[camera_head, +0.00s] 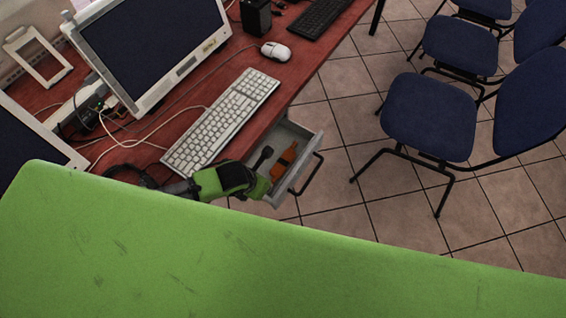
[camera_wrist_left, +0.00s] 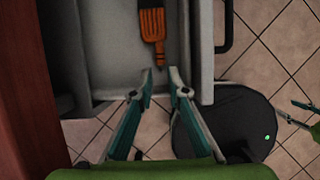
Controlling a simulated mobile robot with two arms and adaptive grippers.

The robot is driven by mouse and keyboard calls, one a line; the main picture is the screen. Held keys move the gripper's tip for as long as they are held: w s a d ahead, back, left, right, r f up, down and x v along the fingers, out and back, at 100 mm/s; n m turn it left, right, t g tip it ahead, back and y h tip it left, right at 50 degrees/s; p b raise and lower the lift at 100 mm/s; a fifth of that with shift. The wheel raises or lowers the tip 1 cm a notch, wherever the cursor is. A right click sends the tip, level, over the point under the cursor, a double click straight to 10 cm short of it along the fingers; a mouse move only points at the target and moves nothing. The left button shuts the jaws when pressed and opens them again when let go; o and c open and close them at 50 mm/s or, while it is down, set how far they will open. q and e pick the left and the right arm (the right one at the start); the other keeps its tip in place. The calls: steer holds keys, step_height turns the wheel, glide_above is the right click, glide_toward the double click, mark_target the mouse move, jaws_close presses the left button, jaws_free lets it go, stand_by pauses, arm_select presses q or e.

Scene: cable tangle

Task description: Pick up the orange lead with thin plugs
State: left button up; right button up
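No orange lead with thin plugs can be made out in either view. The only orange thing is a flat, slotted piece with a dark strip, an orange tool (camera_head: 283,167), lying in the open grey drawer (camera_head: 303,134). In the left wrist view the orange tool (camera_wrist_left: 152,25) lies just beyond my fingertips, untouched. My left gripper (camera_wrist_left: 161,78) is open and empty over the drawer's near end; in the head view it (camera_head: 260,187) is at the drawer's left side. At the right edge of the wrist view, teal fingers, seemingly my right gripper (camera_wrist_left: 297,112), show small; their opening is unclear.
White and black cables (camera_head: 97,118) tangle on the red desk (camera_head: 283,80) by the monitor (camera_head: 150,45). A white keyboard (camera_head: 222,120) and mouse (camera_head: 276,51) lie near the drawer. Blue chairs (camera_head: 430,115) stand right on the tiled floor. A dark, long-handled item (camera_head: 264,155) shows in the drawer.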

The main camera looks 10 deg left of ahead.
arm_select(q)
steer(key=x, duration=0.4)
steer(key=shift+f, duration=0.15)
jaws_close()
step_height(320, 180, up, 28)
steer(key=p, duration=0.1)
stand_by(0.4)
